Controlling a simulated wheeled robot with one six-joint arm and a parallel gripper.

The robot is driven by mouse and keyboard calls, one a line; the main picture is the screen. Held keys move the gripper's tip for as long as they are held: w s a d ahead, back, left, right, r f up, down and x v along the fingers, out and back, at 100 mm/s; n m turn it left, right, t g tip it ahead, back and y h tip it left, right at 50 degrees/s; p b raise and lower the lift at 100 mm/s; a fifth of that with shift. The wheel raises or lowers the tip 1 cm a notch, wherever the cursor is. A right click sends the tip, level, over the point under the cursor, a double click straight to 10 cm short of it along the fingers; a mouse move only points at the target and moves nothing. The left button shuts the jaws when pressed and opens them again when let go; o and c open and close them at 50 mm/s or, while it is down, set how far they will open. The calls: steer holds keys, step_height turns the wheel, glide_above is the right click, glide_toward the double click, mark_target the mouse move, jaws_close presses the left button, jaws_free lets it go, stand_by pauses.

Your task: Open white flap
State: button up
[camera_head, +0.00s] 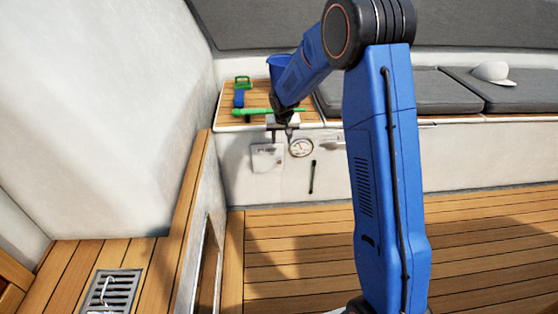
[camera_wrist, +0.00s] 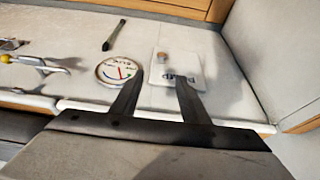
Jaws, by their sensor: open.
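The white flap (camera_head: 267,158) is a small pale panel on the white front wall of the bench, left of a round gauge. In the wrist view the white flap (camera_wrist: 184,62) shows dark lettering and a small brownish round spot, and appears to lie flat against the wall. My gripper (camera_wrist: 160,82) is open, with its two dark fingers apart and nothing seen between them. In the head view my gripper (camera_head: 282,128) is just above the flap.
The round gauge (camera_head: 301,147) and a black bar (camera_head: 312,177) are on the same wall. On the wooden ledge above lie a green tool (camera_head: 262,111) and a green-and-blue item (camera_head: 240,92). A white cap (camera_head: 492,72) rests on grey cushions. The wooden floor (camera_head: 290,250) is clear.

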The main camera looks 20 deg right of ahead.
mark_target(279, 160)
steer(key=x, duration=1.9)
steer(key=shift+w+a+f, duration=0.2)
jaws_close()
